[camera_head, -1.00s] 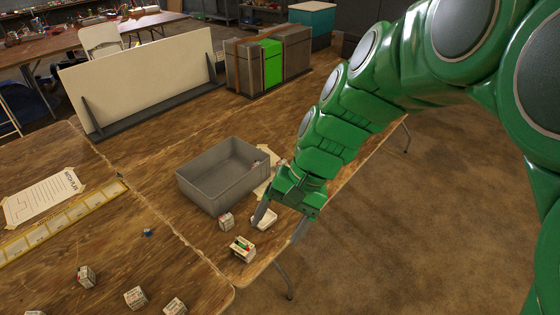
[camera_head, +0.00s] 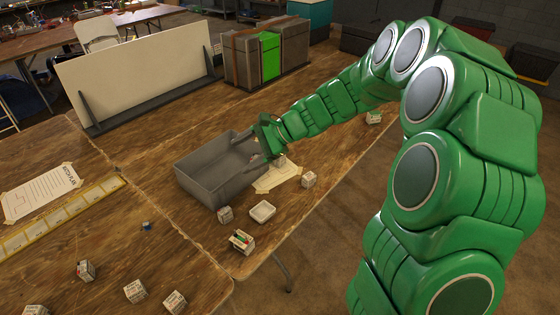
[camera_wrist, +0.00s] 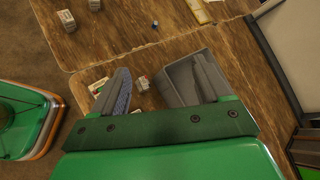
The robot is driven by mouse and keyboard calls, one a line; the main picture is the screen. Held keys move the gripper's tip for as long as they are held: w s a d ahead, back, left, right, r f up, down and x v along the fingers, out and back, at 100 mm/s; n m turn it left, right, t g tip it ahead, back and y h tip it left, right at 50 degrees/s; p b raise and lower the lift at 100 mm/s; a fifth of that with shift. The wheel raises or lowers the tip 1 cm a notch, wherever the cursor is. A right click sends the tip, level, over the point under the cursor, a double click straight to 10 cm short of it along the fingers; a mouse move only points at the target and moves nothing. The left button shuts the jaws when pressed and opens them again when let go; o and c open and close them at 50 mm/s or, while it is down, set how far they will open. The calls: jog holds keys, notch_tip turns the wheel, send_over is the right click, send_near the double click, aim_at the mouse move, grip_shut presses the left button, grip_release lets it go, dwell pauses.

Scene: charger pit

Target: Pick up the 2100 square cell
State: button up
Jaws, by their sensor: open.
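Several small white block-shaped cells with printed labels lie on the wooden tables; the labels are too small to read, so I cannot tell which is the 2100 square cell. One cell (camera_head: 225,214) is by the grey bin's near corner, one (camera_head: 309,179) is right of the bin, and one with green and red on top (camera_head: 242,241) is near the table edge. Others lie front left, such as this cell (camera_head: 135,291). My gripper (camera_head: 258,146) is over the bin's right side. In the wrist view its fingers (camera_wrist: 163,82) are apart, with a cell (camera_wrist: 143,83) showing between them.
Another cell (camera_head: 374,117) is at the far right edge.

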jog(key=w+d+f+m+t+y, duration=0.15)
jog(key=w+f+m, duration=0.25)
jog(key=w, duration=0.5)
jog(key=m+t+h, duration=0.3)
jog(key=m+t, duration=0.4)
jog(key=m, duration=0.4)
send_near(284, 157)
jog(key=w+a, duration=0.1)
jog(key=a, duration=0.1)
jog(key=shift+w+a+f, duration=0.35)
jog(key=shift+w+f, duration=0.1)
jog(key=shift+f, duration=0.05)
jog(key=shift+w+a+f, duration=0.15)
jog(key=shift+x, duration=3.55)
jog(key=shift+a, duration=0.15)
jog(key=c, duration=1.1)
jog(key=shift+r, duration=0.25)
jog(key=shift+c, duration=0.2)
